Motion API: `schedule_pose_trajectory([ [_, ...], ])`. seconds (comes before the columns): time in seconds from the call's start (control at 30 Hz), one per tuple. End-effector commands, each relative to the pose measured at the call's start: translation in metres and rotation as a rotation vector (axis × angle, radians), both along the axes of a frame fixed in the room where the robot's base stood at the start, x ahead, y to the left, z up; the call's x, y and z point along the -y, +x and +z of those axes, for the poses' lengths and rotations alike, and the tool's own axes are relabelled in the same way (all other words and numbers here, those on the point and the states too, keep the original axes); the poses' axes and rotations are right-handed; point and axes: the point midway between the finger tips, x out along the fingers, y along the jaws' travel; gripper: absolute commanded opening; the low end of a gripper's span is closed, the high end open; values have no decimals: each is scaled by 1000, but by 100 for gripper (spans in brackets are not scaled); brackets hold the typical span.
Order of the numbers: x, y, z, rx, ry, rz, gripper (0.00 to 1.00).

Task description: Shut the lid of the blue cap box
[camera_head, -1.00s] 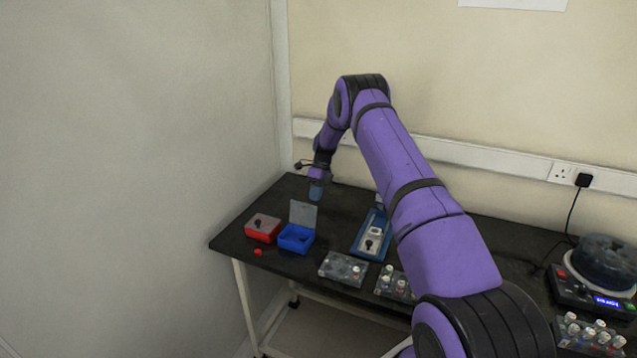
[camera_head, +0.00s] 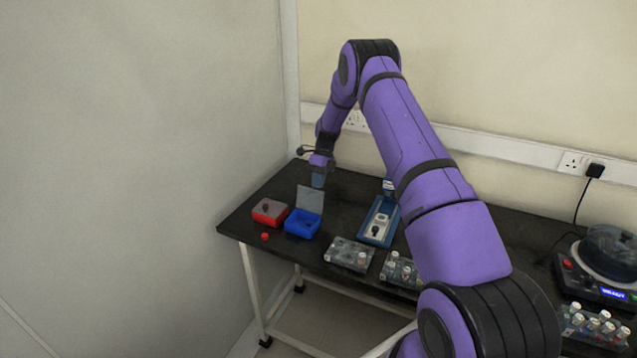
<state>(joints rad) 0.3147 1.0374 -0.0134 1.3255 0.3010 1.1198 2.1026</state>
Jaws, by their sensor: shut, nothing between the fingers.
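The blue cap box (camera_head: 302,226) stands on the black bench near its left end. Its clear greyish lid (camera_head: 311,199) stands up, open, at the back edge of the box. Dark contents inside the box are too small to make out. My gripper (camera_head: 318,183) is shut and empty. It points down just behind and above the raised lid; I cannot tell whether it touches the lid.
A red box (camera_head: 269,212) with its lid down stands just left of the blue box. A small red cap (camera_head: 265,237) lies in front. A blue tray (camera_head: 371,236) and vial racks (camera_head: 349,255) stand to the right. A round dark machine (camera_head: 602,264) is at far right.

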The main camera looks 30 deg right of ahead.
Motion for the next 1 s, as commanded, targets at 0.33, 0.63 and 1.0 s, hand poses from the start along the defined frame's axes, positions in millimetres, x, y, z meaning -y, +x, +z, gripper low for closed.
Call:
schedule_pose_trajectory([
  [0.33, -5, -3, 4, 30, -46, 2, 0],
  [0.63, -18, -11, 13, 112, -170, 4, 0],
  [1.0, -42, -27, 21, 266, -404, 5, 0],
])
